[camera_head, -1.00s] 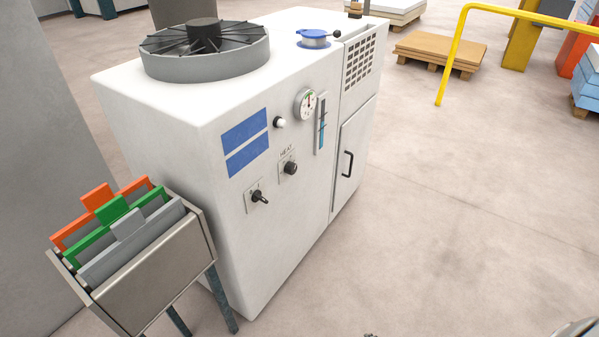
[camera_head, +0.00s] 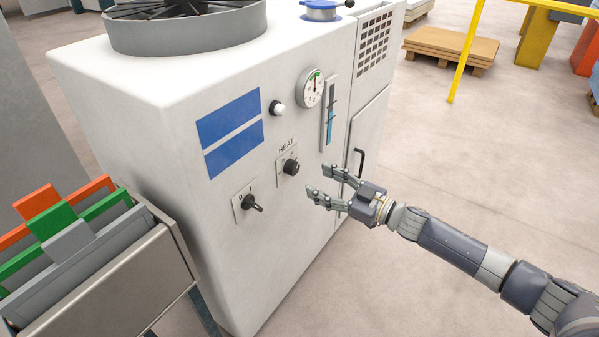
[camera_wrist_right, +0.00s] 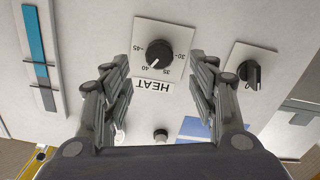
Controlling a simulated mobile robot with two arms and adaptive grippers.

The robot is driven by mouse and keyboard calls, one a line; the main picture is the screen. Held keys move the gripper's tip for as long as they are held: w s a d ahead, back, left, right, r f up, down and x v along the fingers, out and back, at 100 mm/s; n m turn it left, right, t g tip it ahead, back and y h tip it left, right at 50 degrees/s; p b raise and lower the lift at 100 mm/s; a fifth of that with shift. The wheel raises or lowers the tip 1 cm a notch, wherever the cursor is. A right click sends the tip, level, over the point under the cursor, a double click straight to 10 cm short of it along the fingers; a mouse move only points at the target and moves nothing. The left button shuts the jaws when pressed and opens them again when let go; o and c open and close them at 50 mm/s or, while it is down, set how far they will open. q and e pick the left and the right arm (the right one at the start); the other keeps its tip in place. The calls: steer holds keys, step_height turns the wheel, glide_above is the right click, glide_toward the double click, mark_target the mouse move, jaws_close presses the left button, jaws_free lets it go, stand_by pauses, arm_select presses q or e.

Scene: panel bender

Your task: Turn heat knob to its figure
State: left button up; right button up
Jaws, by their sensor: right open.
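The heat knob (camera_head: 291,167) is a round black knob on a pale plate labelled HEAT, on the front of the white cabinet (camera_head: 170,140). In the right wrist view the knob (camera_wrist_right: 159,54) has figures 30, 35, 40 and 45 around it. Its white pointer mark is by 40. My right gripper (camera_head: 317,182) is open, with its fingertips just right of the knob and apart from it. In the wrist view the knob shows between and beyond the two fingers (camera_wrist_right: 160,95). My left gripper is not in view.
A black switch (camera_head: 252,203) sits on a plate below left of the knob. A round gauge (camera_head: 311,88), a white button (camera_head: 277,108) and a blue level tube (camera_head: 329,115) are above. A rack of coloured frames (camera_head: 110,285) stands at left. A door handle (camera_head: 359,162) is at right.

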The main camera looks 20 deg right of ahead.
mark_target(296, 171)
steer(key=x, duration=0.8)
steer(key=shift+b, duration=0.3)
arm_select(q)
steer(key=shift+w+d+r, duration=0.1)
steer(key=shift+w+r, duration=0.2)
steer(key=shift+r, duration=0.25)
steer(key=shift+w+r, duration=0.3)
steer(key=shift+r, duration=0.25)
arm_select(e)
steer(key=c, duration=1.1)
